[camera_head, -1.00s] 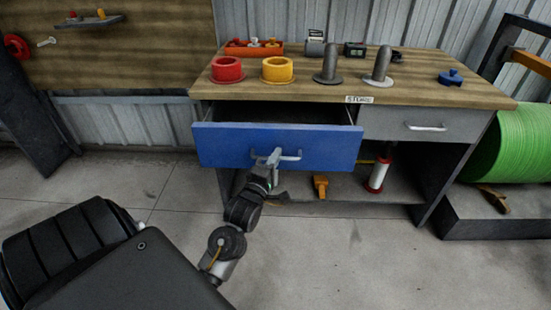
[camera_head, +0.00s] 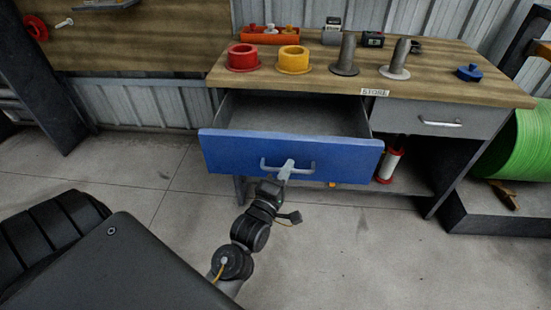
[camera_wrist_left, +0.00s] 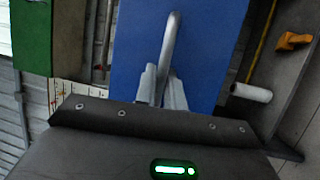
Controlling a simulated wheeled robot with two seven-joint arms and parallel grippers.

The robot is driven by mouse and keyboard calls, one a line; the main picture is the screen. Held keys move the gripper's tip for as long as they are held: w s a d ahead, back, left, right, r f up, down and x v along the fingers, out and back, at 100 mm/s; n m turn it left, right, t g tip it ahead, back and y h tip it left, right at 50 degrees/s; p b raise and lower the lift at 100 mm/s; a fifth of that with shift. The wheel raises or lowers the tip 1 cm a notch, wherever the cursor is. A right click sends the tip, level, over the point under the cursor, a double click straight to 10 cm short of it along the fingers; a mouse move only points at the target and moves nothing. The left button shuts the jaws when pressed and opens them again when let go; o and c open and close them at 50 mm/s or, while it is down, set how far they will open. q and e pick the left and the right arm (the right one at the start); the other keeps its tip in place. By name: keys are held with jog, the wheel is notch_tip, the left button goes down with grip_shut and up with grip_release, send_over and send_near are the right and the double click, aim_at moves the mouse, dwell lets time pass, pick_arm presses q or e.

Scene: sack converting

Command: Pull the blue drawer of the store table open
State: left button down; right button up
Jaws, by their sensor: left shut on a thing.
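The blue drawer (camera_head: 330,156) of the store table (camera_head: 460,80) stands well out of the table, and its grey inside shows from above. Its silver bar handle (camera_head: 304,172) is on the front face. My left gripper (camera_head: 286,170) is shut on the handle. In the left wrist view, the two fingers of the left gripper (camera_wrist_left: 161,88) stand on both sides of the handle (camera_wrist_left: 171,45), in front of the blue drawer face (camera_wrist_left: 207,45). The inside of the drawer looks empty in the part that shows. My right gripper is not in view.
A grey drawer (camera_head: 440,118) beside the blue one is shut. On the table top stand a red ring (camera_head: 243,60), a yellow ring (camera_head: 293,62), grey posts and an orange tray (camera_head: 270,38). A green roll (camera_head: 515,150) lies at the right. The floor in front is clear.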

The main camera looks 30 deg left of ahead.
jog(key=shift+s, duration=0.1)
pick_arm(q)
jog(key=c, duration=1.8)
grip_release()
jog(key=shift+s, duration=0.1)
jog(key=v, duration=1)
jog(key=shift+s+d+f, duration=0.1)
jog(key=shift+s, duration=0.25)
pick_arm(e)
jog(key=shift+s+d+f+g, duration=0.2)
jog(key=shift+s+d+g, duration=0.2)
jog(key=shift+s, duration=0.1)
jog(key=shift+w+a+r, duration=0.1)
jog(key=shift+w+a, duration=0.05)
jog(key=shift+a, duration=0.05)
